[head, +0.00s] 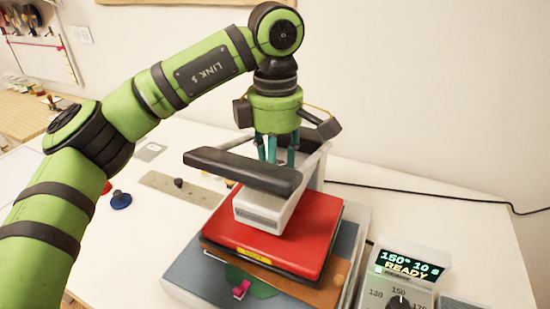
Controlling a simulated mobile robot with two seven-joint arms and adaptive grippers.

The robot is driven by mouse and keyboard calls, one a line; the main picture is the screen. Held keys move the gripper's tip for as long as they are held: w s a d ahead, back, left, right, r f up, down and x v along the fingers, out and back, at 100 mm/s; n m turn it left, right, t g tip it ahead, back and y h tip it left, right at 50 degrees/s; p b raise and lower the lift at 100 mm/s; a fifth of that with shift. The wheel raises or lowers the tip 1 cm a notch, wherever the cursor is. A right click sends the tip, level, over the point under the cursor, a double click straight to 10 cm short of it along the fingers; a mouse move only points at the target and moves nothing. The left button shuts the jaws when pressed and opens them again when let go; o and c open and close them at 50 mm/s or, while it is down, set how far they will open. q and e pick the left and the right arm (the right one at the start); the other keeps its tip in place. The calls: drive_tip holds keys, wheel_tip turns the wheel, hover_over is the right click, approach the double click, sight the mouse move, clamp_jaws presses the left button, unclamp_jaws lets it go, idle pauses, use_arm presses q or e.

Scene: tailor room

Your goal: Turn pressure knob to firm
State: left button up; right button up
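A heat press stands on the white table, with a red upper plate (275,232), a grey-white head (270,208) and a dark handle bar (240,170) across its front. My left gripper (276,150) points straight down behind the handle bar, over the top of the press. Its teal fingers are partly hidden by the bar, so I cannot tell whether they are open or touch anything. No pressure knob or firm mark is visible; the gripper and bar cover that area. My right gripper is not in view.
A control box (415,258) at right shows "150° 10 s READY" above a black dial (398,303) marked 130, 150, 170. A brown piece with green and pink parts lies under the plate. A ruler (185,188) and a blue knobbed item (121,200) lie left. A black cable runs behind.

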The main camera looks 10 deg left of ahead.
use_arm(q)
drive_tip(key=m, duration=0.7)
drive_tip(key=shift+f, duration=0.15)
drive_tip(key=m, duration=0.4)
drive_tip(key=shift+s+p, duration=0.1)
drive_tip(key=shift+p, duration=0.3)
drive_tip(key=shift+m, duration=2.1)
drive_tip(key=o, duration=1.1)
drive_tip(key=shift+o, duration=0.2)
wheel_tip(320, 180, up, 12)
